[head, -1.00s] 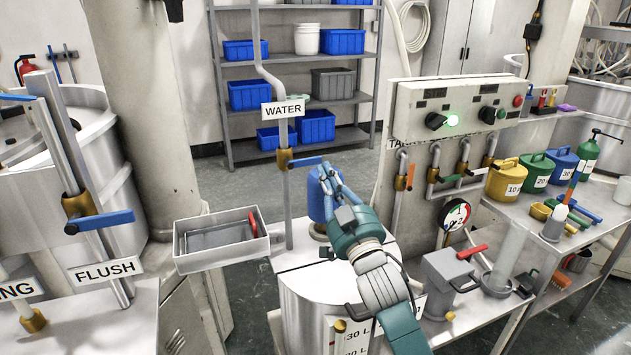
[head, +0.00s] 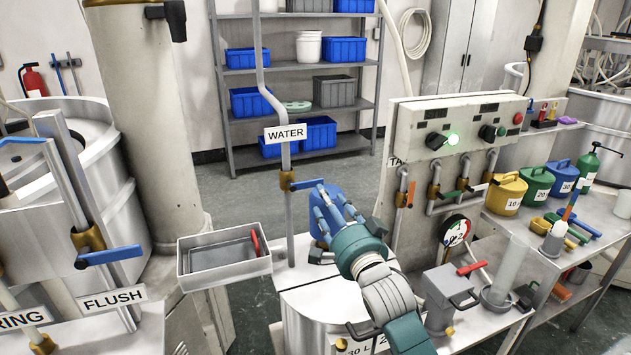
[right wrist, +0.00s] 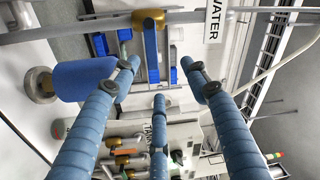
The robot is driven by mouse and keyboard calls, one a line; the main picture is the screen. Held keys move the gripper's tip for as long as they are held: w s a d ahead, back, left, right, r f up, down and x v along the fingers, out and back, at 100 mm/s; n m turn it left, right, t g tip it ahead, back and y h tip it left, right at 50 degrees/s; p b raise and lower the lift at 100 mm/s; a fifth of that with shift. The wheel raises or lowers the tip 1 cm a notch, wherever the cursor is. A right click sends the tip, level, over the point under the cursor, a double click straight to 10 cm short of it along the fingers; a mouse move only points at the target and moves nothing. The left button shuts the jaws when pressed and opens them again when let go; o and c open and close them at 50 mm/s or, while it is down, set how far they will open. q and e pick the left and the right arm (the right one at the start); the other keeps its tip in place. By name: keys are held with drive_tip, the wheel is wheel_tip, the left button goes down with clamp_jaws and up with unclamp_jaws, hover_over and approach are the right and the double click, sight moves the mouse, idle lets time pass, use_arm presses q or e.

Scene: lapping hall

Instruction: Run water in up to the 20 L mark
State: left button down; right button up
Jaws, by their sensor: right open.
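The WATER pipe (head: 288,215) stands upright behind a grey metal tank (head: 300,312). Its brass valve (head: 286,180) has a blue lever (head: 306,184) pointing right, across the pipe. The lever (right wrist: 151,55) also shows in the right wrist view, in the gap between my fingers. My right gripper (head: 326,203) is open and empty, its fingertips close to the lever's free end. I cannot tell whether they touch it. No water level shows. My left gripper is out of view.
A blue cylinder (right wrist: 84,78) stands on the tank top beside my fingers. A metal tray (head: 222,262) with a red-handled item is left of the pipe. The FLUSH pipe with another blue lever (head: 110,255) is further left. A control panel (head: 405,125) stands at right.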

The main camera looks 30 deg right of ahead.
sight(312, 187)
drive_tip(key=w+m+p, duration=0.1)
drive_tip(key=w, duration=0.2)
drive_tip(key=w+d+m+p, duration=0.1)
drive_tip(key=w+m, duration=0.1)
drive_tip(key=w, duration=0.1)
drive_tip(key=w+d+f+m+g+p, duration=0.1)
drive_tip(key=w+p, duration=0.1)
drive_tip(key=w, duration=0.1)
drive_tip(key=shift+w+m+y, duration=0.3)
drive_tip(key=shift+w+m, duration=0.1)
drive_tip(key=shift+w+d, duration=0.1)
drive_tip(key=shift+w, duration=0.35)
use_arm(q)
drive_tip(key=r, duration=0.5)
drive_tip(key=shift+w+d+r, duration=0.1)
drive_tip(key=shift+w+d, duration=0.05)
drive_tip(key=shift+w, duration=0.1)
use_arm(e)
clamp_jaws()
